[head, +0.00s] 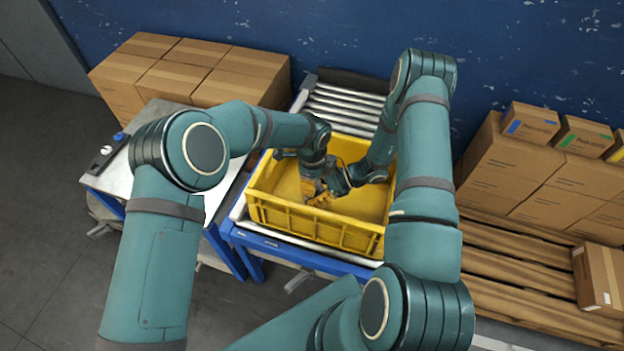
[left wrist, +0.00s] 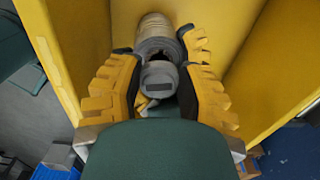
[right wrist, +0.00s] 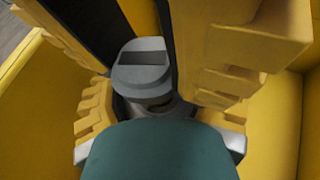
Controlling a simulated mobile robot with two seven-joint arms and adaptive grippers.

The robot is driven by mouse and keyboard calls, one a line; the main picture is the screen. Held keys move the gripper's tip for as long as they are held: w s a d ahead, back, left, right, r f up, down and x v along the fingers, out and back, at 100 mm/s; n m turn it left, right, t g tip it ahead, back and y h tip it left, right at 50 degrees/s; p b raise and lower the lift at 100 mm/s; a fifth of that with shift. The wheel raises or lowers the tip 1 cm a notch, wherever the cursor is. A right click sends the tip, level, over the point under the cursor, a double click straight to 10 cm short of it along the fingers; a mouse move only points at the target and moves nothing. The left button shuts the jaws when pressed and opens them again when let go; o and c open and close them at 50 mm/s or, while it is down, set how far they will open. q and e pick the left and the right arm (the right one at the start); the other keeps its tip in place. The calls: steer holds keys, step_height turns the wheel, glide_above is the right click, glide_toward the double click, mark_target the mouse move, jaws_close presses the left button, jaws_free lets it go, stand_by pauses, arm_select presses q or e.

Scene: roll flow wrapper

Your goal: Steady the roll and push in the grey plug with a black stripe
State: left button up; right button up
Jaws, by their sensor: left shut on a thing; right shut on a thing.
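A pale brown and grey roll (left wrist: 154,30) is inside the yellow crate (head: 315,225). The grey plug with a black stripe (left wrist: 160,76) is at its near end in the left wrist view, with a dark gap between them. How deep it sits I cannot tell. The plug also shows in the right wrist view (right wrist: 141,66). My left gripper (left wrist: 160,88) is shut on the plug. My right gripper (right wrist: 163,112) is shut on the roll, mostly hidden behind the plug and wrist. In the head view, both grippers meet low inside the crate, and the arms hide much there.
The crate stands on a blue-framed roller conveyor (head: 343,105), with walls close around both grippers. A metal side table (head: 112,172) is at the left. Cardboard boxes (head: 190,75) stand behind it, and more boxes (head: 530,175) are on a pallet (head: 520,262) at the right.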

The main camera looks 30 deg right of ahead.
arm_select(q)
steer(key=shift+f, duration=0.5)
stand_by(1.1)
steer(key=shift+r, duration=2.55)
arm_select(e)
steer(key=o, duration=1.4)
steer(key=v, duration=1.2)
